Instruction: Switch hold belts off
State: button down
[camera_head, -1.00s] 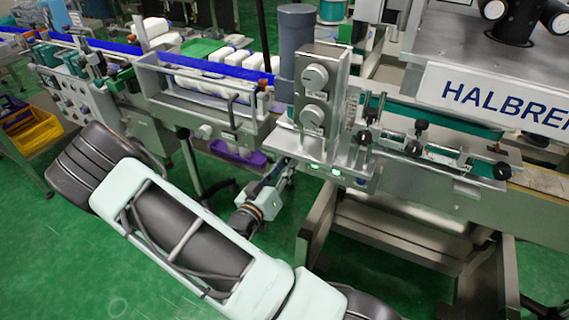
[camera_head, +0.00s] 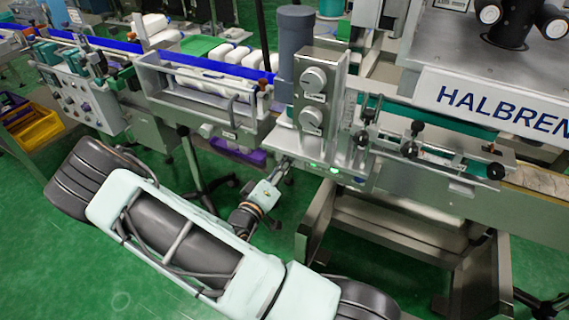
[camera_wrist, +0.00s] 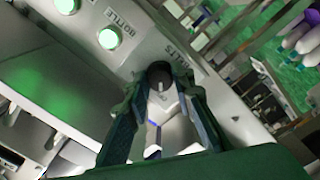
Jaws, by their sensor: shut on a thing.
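The hold belts switch is a small dark round knob (camera_wrist: 160,72) on the grey panel, seen in the wrist view beside a label of which "LTS" can be read. My gripper (camera_wrist: 161,88) has one finger on each side of the knob and is shut on it. A pale pointer mark shows on the knob's face; I cannot tell which setting it points to. In the head view my gripper (camera_head: 284,165) reaches the lower left of the control panel, and the knob is hidden there.
A lit green button (camera_wrist: 109,39) labelled "BOTTLE" and another lit green button (camera_wrist: 66,5) sit close by on the same panel. Two large round dials (camera_head: 313,79) are on the upright box above. A guarded conveyor section (camera_head: 200,95) with white bottles stands left.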

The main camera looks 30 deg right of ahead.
dwell(0.4)
jog(key=c, duration=1.7)
grip_release()
jog(key=shift+o, duration=0.2)
jog(key=shift+a, duration=0.15)
jog(key=v, duration=1.2)
